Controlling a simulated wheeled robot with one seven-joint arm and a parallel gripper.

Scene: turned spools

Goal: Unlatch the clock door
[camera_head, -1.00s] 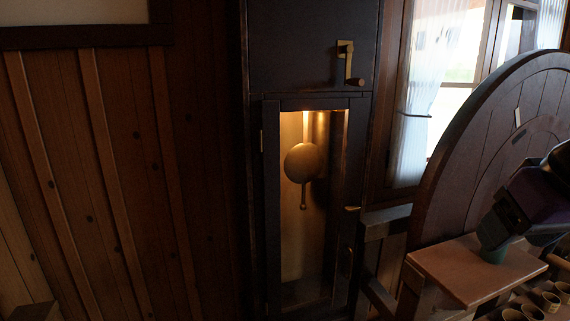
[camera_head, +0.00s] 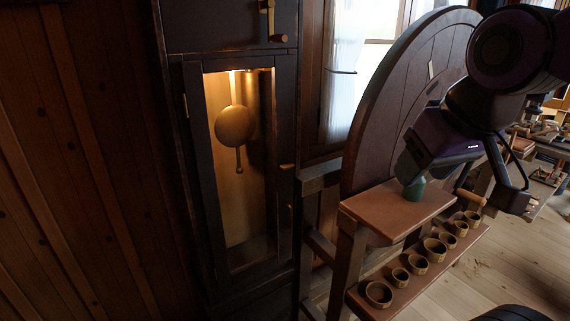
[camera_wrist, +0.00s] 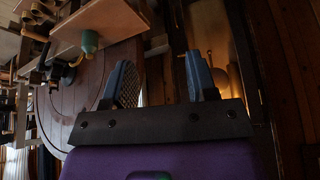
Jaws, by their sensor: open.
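The tall dark clock case (camera_head: 228,25) stands left of centre in the head view. Its narrow framed door (camera_head: 196,150) is closed, with a lit pendulum (camera_head: 235,126) behind the glass. A small brass latch piece (camera_head: 287,166) sits at the door's right edge; its exact setting is too small to tell. My gripper (camera_head: 407,160) is open and empty, well right of the door and apart from it. In the wrist view, my gripper (camera_wrist: 160,82) shows two spread blue fingers, with the lit clock window (camera_wrist: 232,72) beyond the right finger.
A big round wooden wheel (camera_head: 390,110) stands behind my arm. A small shelf (camera_head: 385,212) with a green object (camera_head: 413,190) lies just below my gripper. A lower shelf holds several wooden cups (camera_head: 379,293). A crank (camera_head: 268,20) is on the upper case.

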